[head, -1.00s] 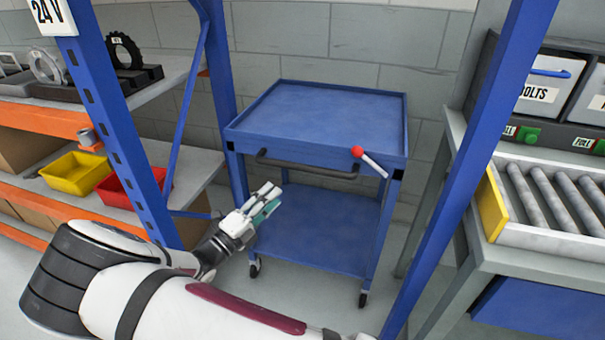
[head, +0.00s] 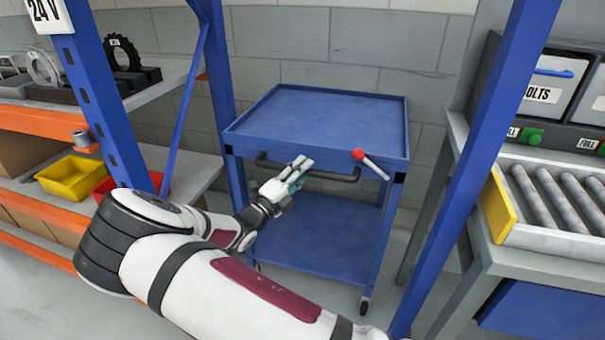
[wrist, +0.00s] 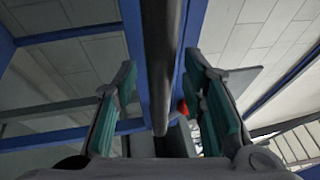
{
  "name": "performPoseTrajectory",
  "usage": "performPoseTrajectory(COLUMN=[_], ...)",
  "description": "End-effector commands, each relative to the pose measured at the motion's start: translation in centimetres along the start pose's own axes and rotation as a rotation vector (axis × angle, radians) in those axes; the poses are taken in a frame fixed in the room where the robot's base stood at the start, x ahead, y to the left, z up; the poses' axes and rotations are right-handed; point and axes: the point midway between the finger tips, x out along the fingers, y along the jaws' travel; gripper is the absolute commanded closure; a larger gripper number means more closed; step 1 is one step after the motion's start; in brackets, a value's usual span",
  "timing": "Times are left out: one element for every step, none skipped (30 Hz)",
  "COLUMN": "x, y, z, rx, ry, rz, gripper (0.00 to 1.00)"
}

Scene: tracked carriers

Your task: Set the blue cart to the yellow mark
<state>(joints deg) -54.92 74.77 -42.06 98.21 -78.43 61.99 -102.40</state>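The blue cart (head: 320,112) stands against the block wall, with a flat top tray, a lower shelf and casters. Its dark bar handle (head: 335,177) runs along the front edge. A lever with a red knob (head: 358,155) sticks up right of the handle. My gripper (head: 302,170) is at the left-middle part of the handle. In the wrist view my gripper (wrist: 160,95) is open, and the handle (wrist: 158,50) passes between its two teal-padded fingers, with gaps on both sides. The red knob is partly visible there (wrist: 183,107). I cannot make out a yellow mark on the floor.
Blue posts (head: 480,150) frame the cart left and right. A shelf with a yellow bin (head: 70,177) and a red bin is at left. A roller conveyor with a yellow end plate (head: 498,205) stands at right. Floor shows between cart and conveyor.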

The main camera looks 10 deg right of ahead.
Motion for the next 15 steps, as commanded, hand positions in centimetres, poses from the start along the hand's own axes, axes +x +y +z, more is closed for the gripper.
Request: performPoseTrajectory(x=[0.17,0.22,0.26,0.28,0.28,0.27,0.27,0.26,0.26,0.26,0.26,0.25,0.25,0.25,0.25], y=[-0.01,-0.02,-0.03,-0.03,-0.03,-0.04,-0.04,-0.03,-0.03,-0.03,-0.03,-0.03,-0.02,-0.02,-0.02], z=[0.01,0.01,0.02,0.02,0.02,0.02,0.02,0.02,0.01,0.01,0.01,0.01,0.01,0.01,0.01], rx=[0.0,0.0,0.0,0.0,0.0,0.0,0.0,0.0,0.0,0.0,0.0,0.0,0.0,0.0,0.0], ry=[0.0,0.0,0.0,0.0,-0.001,0.0,0.0,0.0,0.0,0.0,0.0,0.0,0.0,0.0,0.0], rz=[0.0,0.0,0.0,0.0,0.0,0.0,0.0,0.0,0.0,0.0,0.0,0.0,0.0,0.0,0.0], gripper=[0.62,0.62,0.62,0.62,0.62,0.62,0.62,0.62,0.62,0.69,0.76,0.85,0.92,0.98,1.0])
